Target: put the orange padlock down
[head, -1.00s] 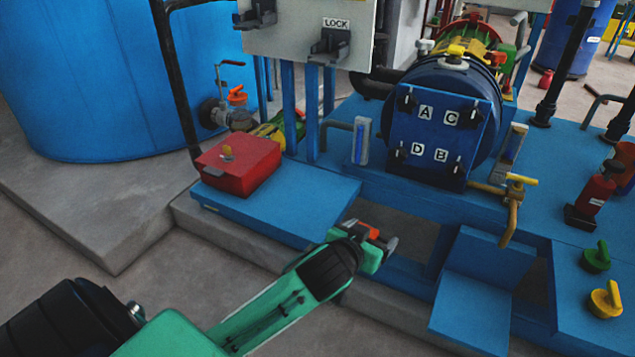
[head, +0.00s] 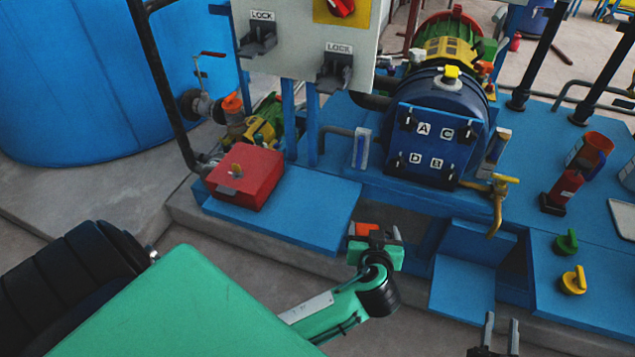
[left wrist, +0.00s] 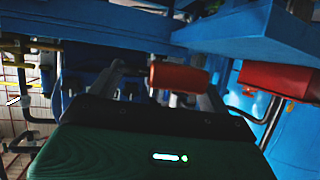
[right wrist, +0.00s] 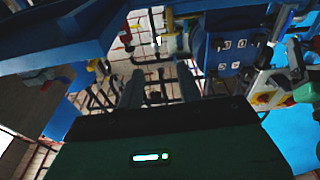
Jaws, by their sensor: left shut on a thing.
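The orange padlock (head: 367,229) is between the fingers of my left gripper (head: 375,233), which is shut on it. They are in front of the blue platform, right of its shelf with the red box. In the left wrist view the padlock (left wrist: 180,78) shows as an orange body between the two fingers, with no surface seen touching it from below. Its shackle cannot be made out. My right gripper (head: 501,335) is at the bottom edge of the head view, empty. Its fingers stand apart in the right wrist view (right wrist: 160,88).
A red box (head: 245,178) with a brass-coloured piece on top sits on the blue shelf (head: 325,212), whose right part is bare. A blue autoclave door (head: 433,145), a yellow-handled tap (head: 498,205) and a lower blue step (head: 462,290) are to the right.

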